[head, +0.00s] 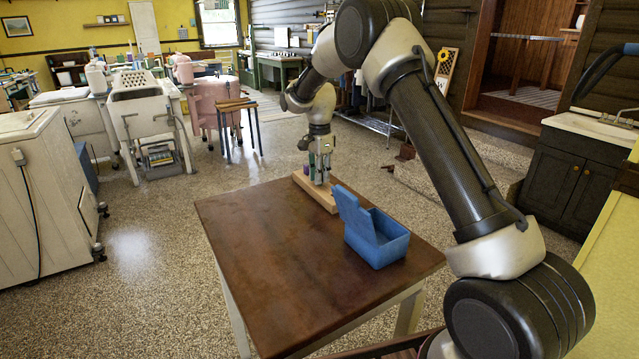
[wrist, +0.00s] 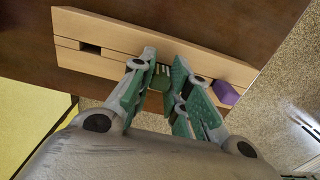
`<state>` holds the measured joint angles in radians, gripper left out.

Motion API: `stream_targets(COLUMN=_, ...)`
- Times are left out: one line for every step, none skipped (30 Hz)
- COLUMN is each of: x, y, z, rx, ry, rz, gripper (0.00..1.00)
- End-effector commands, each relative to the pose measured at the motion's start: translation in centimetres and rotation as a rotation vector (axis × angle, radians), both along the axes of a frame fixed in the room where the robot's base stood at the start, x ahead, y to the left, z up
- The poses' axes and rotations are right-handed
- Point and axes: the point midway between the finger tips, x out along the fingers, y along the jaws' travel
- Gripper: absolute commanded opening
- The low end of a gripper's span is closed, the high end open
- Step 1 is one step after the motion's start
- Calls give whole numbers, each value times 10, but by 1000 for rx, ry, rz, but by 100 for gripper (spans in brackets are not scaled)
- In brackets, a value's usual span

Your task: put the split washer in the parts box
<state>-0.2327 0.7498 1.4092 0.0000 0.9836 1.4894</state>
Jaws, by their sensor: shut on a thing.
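My gripper (wrist: 163,85) is shut on a small dull-green piece, which I take to be the split washer (wrist: 161,82); the fingers hide most of it. In the wrist view it is over the middle of a pale wooden rack (wrist: 115,35). I cannot tell whether the washer is still in a slot. In the head view my gripper (head: 320,170) points down at the rack (head: 318,195) at the table's far edge. The blue parts box (head: 378,243) stands nearer on the table's right, its lid (head: 352,210) raised.
A purple piece (wrist: 225,92) sits at the rack's right end in the wrist view, close to the right finger. An empty dark slot (wrist: 90,48) shows at its left. The brown tabletop (head: 280,260) is bare left of the box. White washers (head: 45,190) stand off left.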

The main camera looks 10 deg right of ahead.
Motion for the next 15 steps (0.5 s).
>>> stream_targets(x=0, y=0, z=3, rx=0, ry=-1, rz=0, gripper=0)
stream_targets(x=0, y=0, z=5, rx=1, ry=-2, rz=0, gripper=0)
stream_targets(x=0, y=0, z=7, rx=1, ry=-2, rz=0, gripper=0)
stream_targets(x=0, y=0, z=9, rx=1, ry=-2, rz=0, gripper=0)
stream_targets(x=0, y=0, z=11, rx=1, ry=-3, rz=0, gripper=0)
stream_targets(x=0, y=0, z=13, rx=1, ry=-2, rz=0, gripper=0)
stream_targets(x=0, y=0, z=15, rx=1, ry=-2, rz=0, gripper=0)
stream_targets(x=0, y=0, z=16, rx=1, ry=-2, rz=0, gripper=0)
stream_targets(x=0, y=0, z=18, rx=1, ry=-2, rz=0, gripper=0)
stream_targets(x=0, y=0, z=20, rx=1, ry=-2, rz=0, gripper=0)
stream_targets(x=0, y=0, z=22, rx=1, ry=-2, rz=0, gripper=0)
stream_targets(x=1, y=0, z=24, rx=1, ry=-2, rz=0, gripper=0)
stream_targets(x=1, y=0, z=25, rx=1, ry=-3, rz=0, gripper=0)
stream_targets(x=1, y=0, z=27, rx=1, ry=-3, rz=0, gripper=0)
stream_targets(x=1, y=0, z=29, rx=1, ry=-2, rz=0, gripper=0)
